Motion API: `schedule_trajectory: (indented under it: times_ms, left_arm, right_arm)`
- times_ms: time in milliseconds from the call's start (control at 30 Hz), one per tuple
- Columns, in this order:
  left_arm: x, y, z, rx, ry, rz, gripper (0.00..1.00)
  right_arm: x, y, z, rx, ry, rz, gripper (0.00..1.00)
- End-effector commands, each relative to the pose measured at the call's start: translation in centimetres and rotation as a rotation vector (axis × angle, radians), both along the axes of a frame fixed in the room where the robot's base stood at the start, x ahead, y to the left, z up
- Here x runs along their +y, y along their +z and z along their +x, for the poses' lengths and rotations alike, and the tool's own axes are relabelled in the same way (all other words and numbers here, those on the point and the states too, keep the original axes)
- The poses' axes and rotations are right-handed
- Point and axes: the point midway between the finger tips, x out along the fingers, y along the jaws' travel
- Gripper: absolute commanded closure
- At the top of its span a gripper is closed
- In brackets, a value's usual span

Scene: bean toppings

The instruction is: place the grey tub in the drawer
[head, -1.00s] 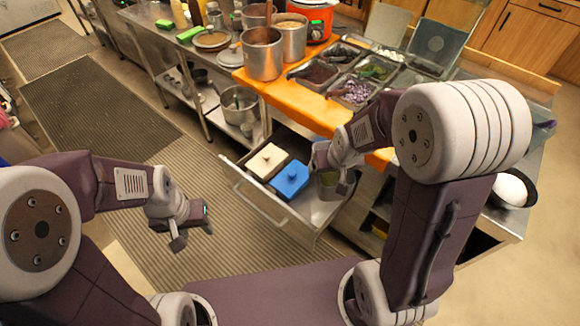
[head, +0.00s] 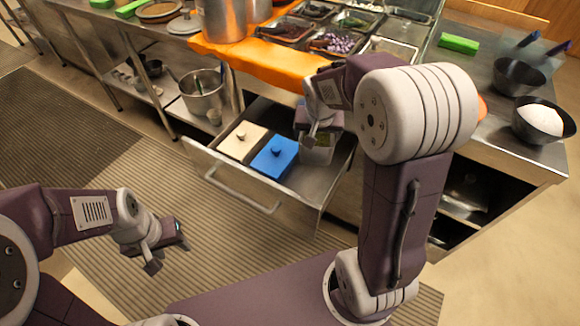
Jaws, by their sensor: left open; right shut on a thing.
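The drawer (head: 240,195) is pulled out below the counter. It holds a cream-lidded tub (head: 241,142) and a blue-lidded tub (head: 275,157) side by side. The grey tub (head: 318,156) is at the right of the blue one, within the drawer's outline, with something greenish inside. My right gripper (head: 318,137) is shut on it from above and hides part of it. I cannot tell whether the tub touches the drawer floor. My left gripper (head: 164,250) is open and empty, over the floor in front and left of the drawer.
Above the drawer is an orange-topped counter (head: 270,66) with metal pots (head: 224,18) and topping pans (head: 335,42). Dark bowls (head: 543,122) stand on the right counter. The drawer's handle (head: 240,193) sticks out toward me. Floor mats lie at left.

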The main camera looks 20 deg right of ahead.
Motion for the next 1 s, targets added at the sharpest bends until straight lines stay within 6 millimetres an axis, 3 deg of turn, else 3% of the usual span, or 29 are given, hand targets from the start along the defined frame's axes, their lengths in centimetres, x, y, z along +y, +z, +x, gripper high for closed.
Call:
schedule_trajectory:
  times_ms: [33,100,433,800,1000]
  left_arm:
    - [0.0,-3.0,0.0,0.000,0.000,0.000,0.53]
    - [0.0,-4.2,0.0,0.000,0.000,0.000,0.53]
    - [0.0,-5.3,0.0,-0.001,0.000,0.000,0.53]
    - [0.0,-11.8,0.0,-0.001,0.000,0.000,0.53]
    - [0.0,-12.7,0.0,-0.001,0.000,0.000,0.53]
  right_arm:
    - [-0.3,-2.8,0.2,-0.003,-0.009,0.001,0.70]
    - [-0.6,-3.8,0.4,-0.003,-0.018,0.001,0.70]
    - [-0.9,-5.1,0.5,0.000,-0.026,0.002,0.70]
    - [-0.9,-16.7,0.5,0.003,-0.026,0.004,0.70]
    - [-0.9,-18.7,0.5,-0.001,-0.026,0.003,0.70]
